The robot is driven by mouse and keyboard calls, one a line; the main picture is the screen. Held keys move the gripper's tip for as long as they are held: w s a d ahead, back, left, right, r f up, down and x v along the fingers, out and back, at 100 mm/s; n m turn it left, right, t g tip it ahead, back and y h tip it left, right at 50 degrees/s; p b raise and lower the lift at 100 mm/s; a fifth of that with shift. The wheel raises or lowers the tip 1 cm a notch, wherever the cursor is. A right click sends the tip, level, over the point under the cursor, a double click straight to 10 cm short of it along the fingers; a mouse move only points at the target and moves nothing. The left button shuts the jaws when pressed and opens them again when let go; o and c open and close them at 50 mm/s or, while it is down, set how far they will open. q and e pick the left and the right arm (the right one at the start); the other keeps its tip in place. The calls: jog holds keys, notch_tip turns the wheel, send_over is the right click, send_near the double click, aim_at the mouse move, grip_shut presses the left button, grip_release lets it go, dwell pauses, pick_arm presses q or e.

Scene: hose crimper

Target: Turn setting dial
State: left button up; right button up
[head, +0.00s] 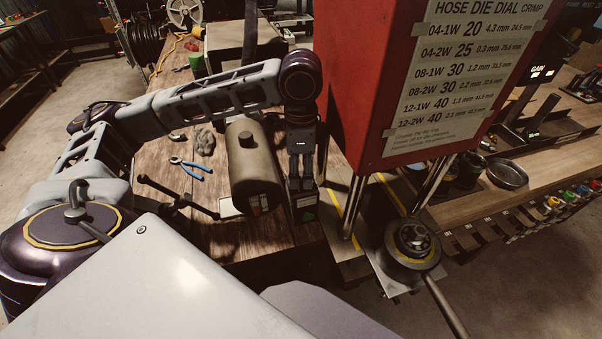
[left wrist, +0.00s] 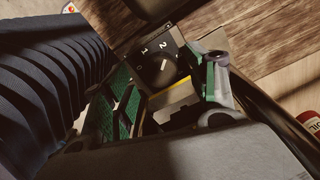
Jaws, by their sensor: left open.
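The setting dial (left wrist: 157,70) shows in the left wrist view as a round black knob with a small white mark, on a dark face with the white numbers 1, 2 and 0. My left gripper (head: 301,183) points down just above this box. In the left wrist view, its green finger pads (left wrist: 167,92) are apart, with the dial beyond them. Contact with the dial cannot be told. My right gripper is not in view.
The red crimper housing (head: 345,110) with a dial chart rises close on the right. The crimper die head (head: 412,242) with a long handle is at lower right. Blue pliers (head: 192,168) lie on the wooden table.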

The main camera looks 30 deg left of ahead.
pick_arm(q)
jog(key=shift+f, duration=0.8)
jog(key=shift+c, duration=0.5)
jog(key=c, duration=0.9)
